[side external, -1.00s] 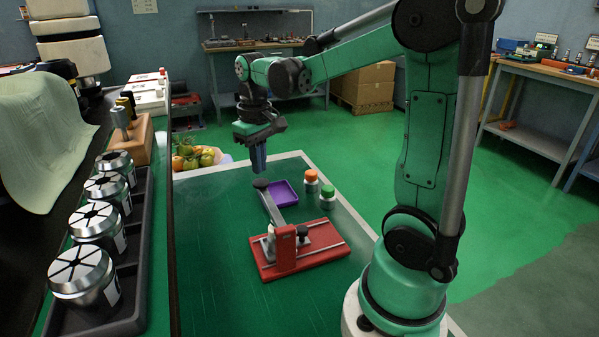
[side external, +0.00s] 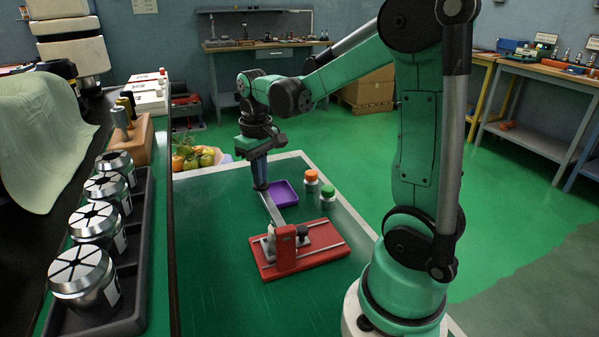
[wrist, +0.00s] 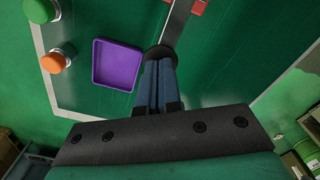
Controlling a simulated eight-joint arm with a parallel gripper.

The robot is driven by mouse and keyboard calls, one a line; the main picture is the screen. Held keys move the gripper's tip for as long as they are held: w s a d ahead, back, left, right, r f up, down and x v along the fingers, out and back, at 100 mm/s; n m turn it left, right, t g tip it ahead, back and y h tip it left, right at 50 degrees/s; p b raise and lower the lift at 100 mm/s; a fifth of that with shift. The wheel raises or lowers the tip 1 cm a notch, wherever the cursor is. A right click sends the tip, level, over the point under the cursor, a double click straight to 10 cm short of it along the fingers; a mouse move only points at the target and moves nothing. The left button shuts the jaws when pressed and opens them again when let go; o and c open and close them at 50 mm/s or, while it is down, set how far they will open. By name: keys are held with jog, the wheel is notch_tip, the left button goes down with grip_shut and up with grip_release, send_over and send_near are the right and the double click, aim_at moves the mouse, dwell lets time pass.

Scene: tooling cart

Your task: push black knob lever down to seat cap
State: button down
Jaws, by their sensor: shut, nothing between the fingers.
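The red press (side external: 322,262) stands on the green table with a small pale container (side external: 271,236) under its lever. The grey metal lever (side external: 272,208) slopes up from the press toward my gripper. In the side view my gripper (side external: 261,185) is upright with its blue fingers together, at the lever's raised end. The black knob (wrist: 156,53) shows in the wrist view at the end of the lever, right at the fingertips (wrist: 158,64), which hide part of it. The fingers appear to meet the knob from above; firm contact cannot be told. Nothing is held between them.
A purple tray (side external: 287,192) lies close beside the lever's end. An orange-capped bottle (side external: 311,181) and a green-capped bottle (side external: 328,196) stand to its right. A black rack of metal collets (side external: 140,262) is at the left. The table in front of the press is clear.

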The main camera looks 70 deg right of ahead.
jog(key=shift+f, duration=1.3)
dwell(1.4)
jog(key=shift+r, duration=4.05)
jog(key=s+a+f+n+t, duration=0.2)
jog(key=a+t, duration=0.5)
jog(key=a, duration=0.6)
jog(key=shift+s+n, duration=0.2)
jog(key=shift+n, duration=0.3)
jog(key=c, duration=1.5)
grip_release()
jog(key=shift+a, duration=0.1)
